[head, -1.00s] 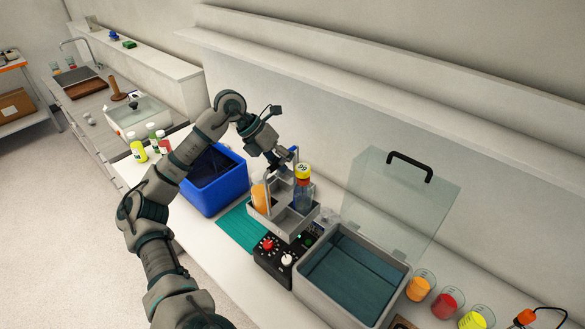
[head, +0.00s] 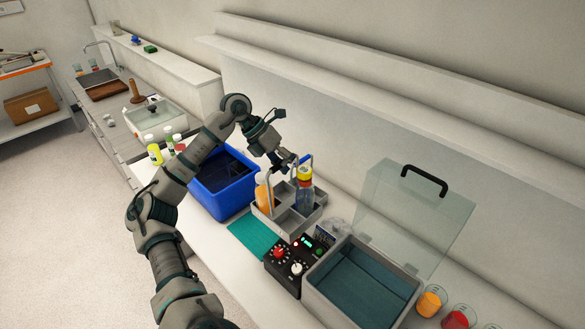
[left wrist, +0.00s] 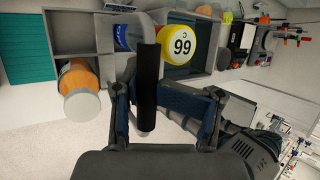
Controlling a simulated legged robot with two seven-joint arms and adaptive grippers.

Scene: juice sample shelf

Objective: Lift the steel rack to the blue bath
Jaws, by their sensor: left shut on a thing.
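The grey steel rack (head: 268,207) has compartments and a tall handle, whose black grip shows in the left wrist view (left wrist: 148,85). My left gripper (head: 290,166) is shut on this handle, with a finger on either side in the left wrist view (left wrist: 150,100). The rack carries an orange bottle (head: 263,195) with a pale cap and a blue bottle (head: 304,196) with a numbered yellow cap. The rack looks upright, seemingly a little above the bench; its underside is hidden. The open blue bath (head: 222,205) stands to its left. My right gripper is not in view.
A green mat (head: 252,235) lies in front of the rack. A black control box (head: 285,265) and a grey bath (head: 350,302) with a raised clear lid (head: 415,215) stand to the right. Several small bottles (head: 154,154) stand beyond the blue bath.

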